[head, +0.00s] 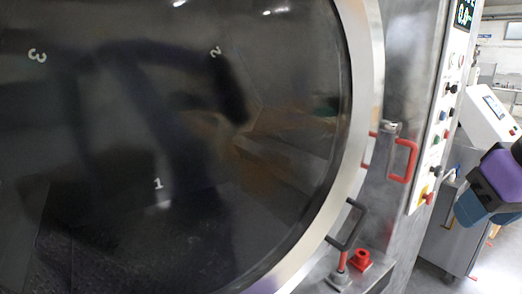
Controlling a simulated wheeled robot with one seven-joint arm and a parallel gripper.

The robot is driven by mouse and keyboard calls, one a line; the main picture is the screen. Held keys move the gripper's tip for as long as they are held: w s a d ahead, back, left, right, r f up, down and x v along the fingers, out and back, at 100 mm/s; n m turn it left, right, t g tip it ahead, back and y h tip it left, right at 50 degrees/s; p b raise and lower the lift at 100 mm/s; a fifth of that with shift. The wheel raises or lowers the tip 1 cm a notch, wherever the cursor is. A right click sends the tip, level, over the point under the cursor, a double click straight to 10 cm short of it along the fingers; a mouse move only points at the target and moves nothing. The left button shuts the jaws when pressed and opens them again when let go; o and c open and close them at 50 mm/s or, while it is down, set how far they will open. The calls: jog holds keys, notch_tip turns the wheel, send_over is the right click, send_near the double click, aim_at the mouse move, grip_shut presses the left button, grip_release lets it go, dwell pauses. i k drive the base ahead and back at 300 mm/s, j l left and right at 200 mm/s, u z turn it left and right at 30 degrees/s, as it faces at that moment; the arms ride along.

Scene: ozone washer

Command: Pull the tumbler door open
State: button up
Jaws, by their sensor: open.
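The tumbler door (366,90) is a large round dark glass in a pale metal ring, filling most of the head view. It looks closed against the machine front. A red handle (405,160) sticks out beside the ring at the right, near a metal latch piece. A dark grey handle (347,224) is lower on the ring. My gripper (485,190), dark with purple and blue parts, is at the right edge, partly cut off by the frame. It is open, to the right of the red handle and apart from it.
A control panel (440,120) with several buttons and a small screen runs up the machine's right side. A red knob-like fitting (361,259) stands below the door ring. A white console (490,117) and a grey cabinet (447,245) stand farther right.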

aim_at(357, 25)
jog(key=k+j+u, duration=0.7)
jog(key=k, duration=0.15)
jog(key=l+z, duration=0.15)
jog(key=l, duration=0.35)
